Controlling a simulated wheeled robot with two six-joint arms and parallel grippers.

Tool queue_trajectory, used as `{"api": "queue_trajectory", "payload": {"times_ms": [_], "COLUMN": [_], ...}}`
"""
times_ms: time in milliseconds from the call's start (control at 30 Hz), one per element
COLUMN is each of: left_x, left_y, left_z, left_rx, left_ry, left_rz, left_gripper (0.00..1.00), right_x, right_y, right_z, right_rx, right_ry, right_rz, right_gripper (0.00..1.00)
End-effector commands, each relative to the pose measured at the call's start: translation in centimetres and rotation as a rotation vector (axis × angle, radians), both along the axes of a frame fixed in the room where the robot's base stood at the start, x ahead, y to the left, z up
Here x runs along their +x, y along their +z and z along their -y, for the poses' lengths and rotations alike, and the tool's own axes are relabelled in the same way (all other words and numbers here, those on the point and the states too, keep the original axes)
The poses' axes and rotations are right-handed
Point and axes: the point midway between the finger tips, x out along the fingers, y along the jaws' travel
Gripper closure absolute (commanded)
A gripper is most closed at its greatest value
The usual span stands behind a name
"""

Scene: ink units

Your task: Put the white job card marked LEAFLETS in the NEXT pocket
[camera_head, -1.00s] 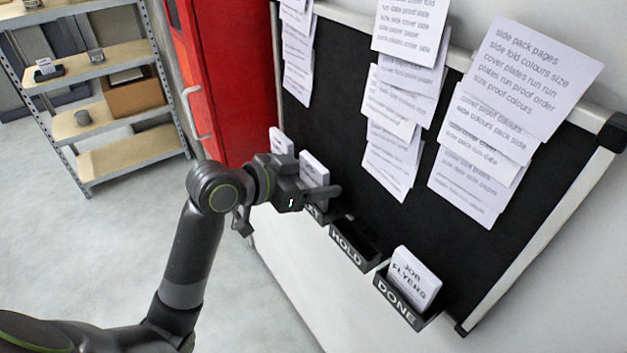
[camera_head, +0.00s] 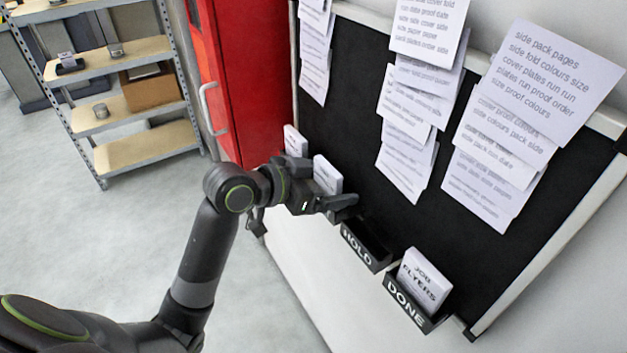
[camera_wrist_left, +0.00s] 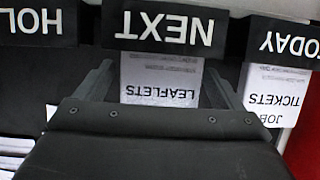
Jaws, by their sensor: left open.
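The white LEAFLETS card (camera_wrist_left: 160,82) stands in the NEXT pocket (camera_wrist_left: 165,32), which appears upside down in the left wrist view. The card's upper part also shows in the head view (camera_head: 327,174), above my left gripper. My left gripper (camera_wrist_left: 162,82) is open, with one finger on each side of the card and a visible gap to it. In the head view the gripper (camera_head: 340,204) covers the NEXT label and the card's lower part. My right gripper is not in view.
The TODAY pocket (camera_wrist_left: 290,42) holds a JOB TICKETS card (camera_wrist_left: 270,95). The HOLD pocket (camera_head: 358,246) looks empty. The DONE pocket (camera_head: 406,304) holds a JOB FLYERS card (camera_head: 425,280). Paper sheets hang on the black board (camera_head: 350,120) above. A red cabinet (camera_head: 245,90) stands left.

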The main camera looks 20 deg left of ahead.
Motion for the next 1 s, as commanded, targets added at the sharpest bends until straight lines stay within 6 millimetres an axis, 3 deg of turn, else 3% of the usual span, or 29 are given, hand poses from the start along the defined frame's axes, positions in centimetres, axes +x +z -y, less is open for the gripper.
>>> {"api": "queue_trajectory", "payload": {"times_ms": [1000], "left_x": [-7.6], "left_y": [4.0], "left_z": [-6.1], "left_rx": [0.006], "left_ry": [0.003], "left_rz": [0.002], "left_gripper": [0.11], "right_x": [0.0], "right_y": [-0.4], "right_z": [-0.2], "right_rx": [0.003], "right_ry": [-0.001], "right_rz": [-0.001], "right_gripper": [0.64]}}
